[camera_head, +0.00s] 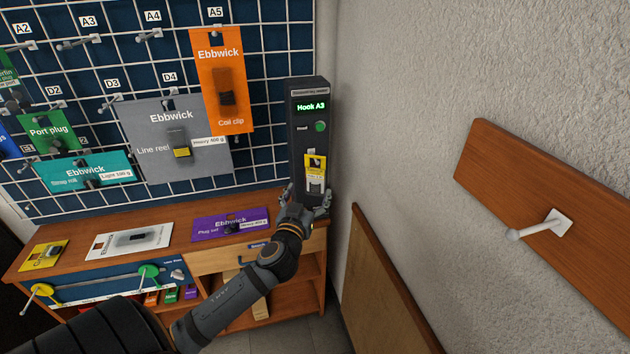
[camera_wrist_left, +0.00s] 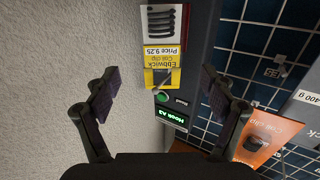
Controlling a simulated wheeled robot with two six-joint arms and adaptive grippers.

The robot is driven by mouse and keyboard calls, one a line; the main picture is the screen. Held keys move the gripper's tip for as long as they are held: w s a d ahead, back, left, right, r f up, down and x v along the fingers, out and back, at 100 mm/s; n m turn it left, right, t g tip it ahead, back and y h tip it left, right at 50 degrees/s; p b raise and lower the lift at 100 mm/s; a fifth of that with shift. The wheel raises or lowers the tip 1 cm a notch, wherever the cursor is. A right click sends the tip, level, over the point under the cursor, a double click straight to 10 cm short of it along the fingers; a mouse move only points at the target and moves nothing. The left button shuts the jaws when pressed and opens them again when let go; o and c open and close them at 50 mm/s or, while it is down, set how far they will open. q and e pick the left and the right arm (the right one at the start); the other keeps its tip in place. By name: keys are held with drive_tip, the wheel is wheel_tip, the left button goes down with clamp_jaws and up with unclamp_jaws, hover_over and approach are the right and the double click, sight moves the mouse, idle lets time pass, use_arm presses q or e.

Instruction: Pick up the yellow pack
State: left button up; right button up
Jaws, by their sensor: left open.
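A small yellow pack (camera_head: 315,164) is on the front of the dark upright reader unit (camera_head: 311,135), below its green "Hook A3" display. In the left wrist view the yellow pack (camera_wrist_left: 162,72) appears upside down and reads "Ebbwick Coil clip Price 9.25". My left gripper (camera_head: 306,197) is open in front of the unit's lower part. In the wrist view its two fingers (camera_wrist_left: 159,90) stand apart on either side of the pack, with no visible contact. Another yellow pack (camera_head: 43,256) lies at the left end of the wooden counter. My right gripper is out of view.
A grid wall with hooks holds several packs, including an orange one (camera_head: 222,80) close to the unit. A purple pack (camera_head: 231,225) and a white pack (camera_head: 130,240) lie on the counter (camera_head: 185,247). The rough wall (camera_head: 400,130) is close to the unit's right side.

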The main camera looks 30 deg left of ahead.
sight(314, 177)
use_arm(q)
drive_tip(key=x, duration=0.3)
drive_tip(key=shift+w+a+r+p, duration=0.3)
drive_tip(key=shift+w+p, duration=0.2)
drive_tip(key=shift+w, duration=0.1)
drive_tip(key=shift+w+a+r+p, duration=0.3)
drive_tip(key=shift+w+p, duration=0.2)
drive_tip(key=shift+w, duration=0.1)
drive_tip(key=shift+w+a+f, duration=0.15)
drive_tip(key=shift+w+a, duration=0.05)
drive_tip(key=shift+w, duration=0.35)
drive_tip(key=shift+w+a+f, duration=0.15)
drive_tip(key=shift+w, duration=0.4)
drive_tip(key=shift+w+f, duration=0.1)
drive_tip(key=shift+w, duration=0.05)
drive_tip(key=shift+c, duration=1.3)
drive_tip(key=c, duration=1.1)
